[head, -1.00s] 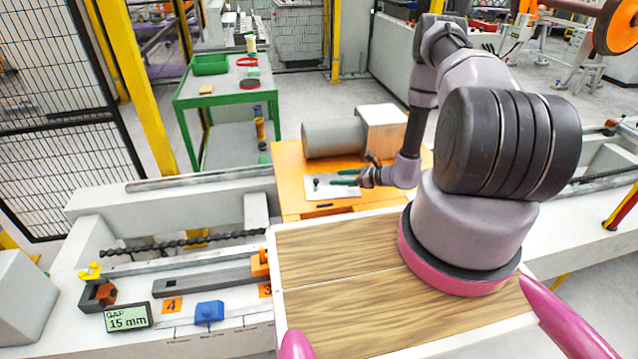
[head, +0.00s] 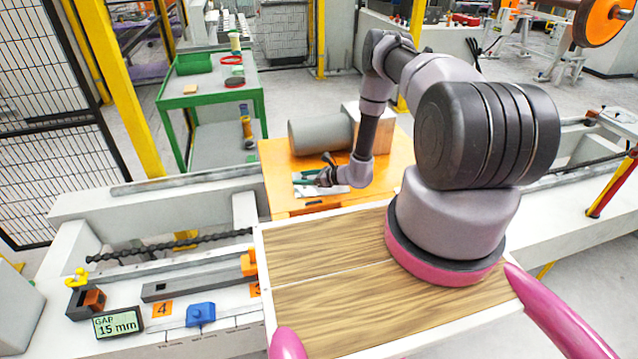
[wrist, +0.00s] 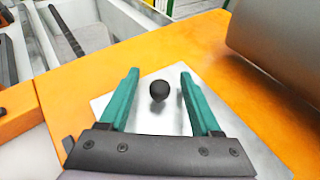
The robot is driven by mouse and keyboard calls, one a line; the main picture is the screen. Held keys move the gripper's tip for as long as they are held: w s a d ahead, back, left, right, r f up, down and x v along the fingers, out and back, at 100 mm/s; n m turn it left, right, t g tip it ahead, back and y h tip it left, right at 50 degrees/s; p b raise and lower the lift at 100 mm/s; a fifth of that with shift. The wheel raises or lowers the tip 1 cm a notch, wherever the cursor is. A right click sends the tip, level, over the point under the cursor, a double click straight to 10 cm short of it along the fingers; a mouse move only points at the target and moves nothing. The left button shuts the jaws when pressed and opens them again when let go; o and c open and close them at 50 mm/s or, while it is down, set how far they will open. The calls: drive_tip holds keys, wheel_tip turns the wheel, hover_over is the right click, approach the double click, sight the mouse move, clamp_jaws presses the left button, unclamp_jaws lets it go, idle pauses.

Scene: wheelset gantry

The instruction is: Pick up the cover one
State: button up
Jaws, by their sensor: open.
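The cover looks like a pale grey flat plate (wrist: 150,118) with a round black knob (wrist: 159,90) on top. It lies on the orange cabinet top (wrist: 190,42). In the head view, part of the plate (head: 338,190) shows around my gripper (head: 297,180). In the wrist view, my gripper (wrist: 159,74) is open, with its two green fingers on either side of the knob. Gaps show between the knob and both fingers. I cannot tell the fingers' height above the plate. The knob is not clear in the head view.
A large grey cylinder (head: 320,137) and a pale box (head: 368,122) stand behind the plate on the cabinet. A wooden-topped deck (head: 330,285) is in front. At left is a bench with a gap display (head: 118,323) and a blue block (head: 201,314).

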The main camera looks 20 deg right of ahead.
clamp_jaws()
drive_tip(key=shift+r, duration=0.1)
